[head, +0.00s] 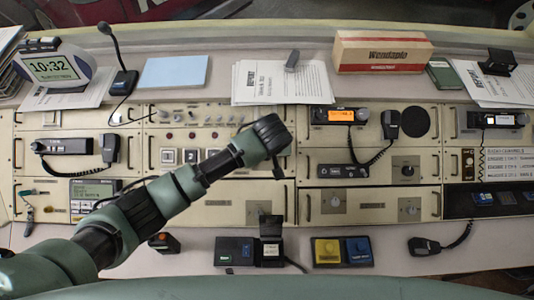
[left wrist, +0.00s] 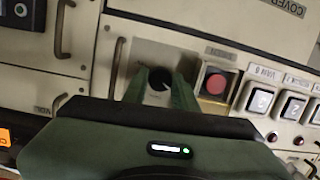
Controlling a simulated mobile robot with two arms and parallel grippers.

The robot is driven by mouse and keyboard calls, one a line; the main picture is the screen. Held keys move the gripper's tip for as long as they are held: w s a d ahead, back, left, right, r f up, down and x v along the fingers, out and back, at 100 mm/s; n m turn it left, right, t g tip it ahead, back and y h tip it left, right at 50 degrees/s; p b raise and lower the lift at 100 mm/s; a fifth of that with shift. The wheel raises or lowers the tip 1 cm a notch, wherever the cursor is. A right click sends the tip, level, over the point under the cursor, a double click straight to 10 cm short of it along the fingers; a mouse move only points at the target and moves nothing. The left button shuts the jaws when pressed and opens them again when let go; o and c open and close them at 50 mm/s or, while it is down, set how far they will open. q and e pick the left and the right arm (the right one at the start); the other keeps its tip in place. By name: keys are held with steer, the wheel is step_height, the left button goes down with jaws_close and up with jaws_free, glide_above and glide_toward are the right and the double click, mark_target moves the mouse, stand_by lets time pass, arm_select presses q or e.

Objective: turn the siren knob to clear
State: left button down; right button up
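My left arm reaches in from the left in the head view, and its gripper (head: 277,165) is down at the middle console panels. In the left wrist view the two green fingers of the left gripper (left wrist: 162,88) stand apart in front of a pale panel. A dark round knob (left wrist: 158,79) shows between them, mostly hidden. I cannot tell if the fingers touch it. Its label and pointer are not readable, so I cannot confirm it is the siren knob or its setting. My right gripper is not in view.
A red square button (left wrist: 215,84) sits right beside the fingers, with white numbered buttons (left wrist: 260,100) further right. Metal handles (left wrist: 117,62) stick out on the left. A radio handset (head: 391,124) hangs nearby.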

steer(key=shift+s+r, duration=0.15)
steer(key=shift+s, duration=0.2)
arm_select(q)
steer(key=m+p, duration=0.3)
steer(key=m, duration=0.1)
steer(key=shift+s+r+y, duration=0.1)
steer(key=shift+y, duration=0.3)
steer(key=m+p, duration=0.3)
steer(key=m, duration=0.1)
steer(key=shift+d+m+t+y, duration=0.1)
steer(key=shift+m+t+y, duration=0.2)
steer(key=shift+y, duration=0.1)
steer(key=m+p, duration=0.1)
steer(key=m, duration=0.2)
steer(key=shift+s+m+t, duration=0.1)
steer(key=shift+m+t, duration=0.2)
steer(key=shift+t, duration=0.1)
steer(key=m, duration=0.3)
steer(key=m+p, duration=0.1)
steer(key=shift+f+t, duration=0.25)
steer(key=shift+t, duration=0.15)
steer(key=m+t, duration=0.1)
steer(key=m, duration=0.6)
steer(key=shift+s, duration=0.1)
arm_select(e)
step_height(320, 180, up, 8)
steer(key=shift+w, duration=0.15)
arm_select(q)
steer(key=shift+m, duration=0.3)
steer(key=shift+f, duration=0.1)
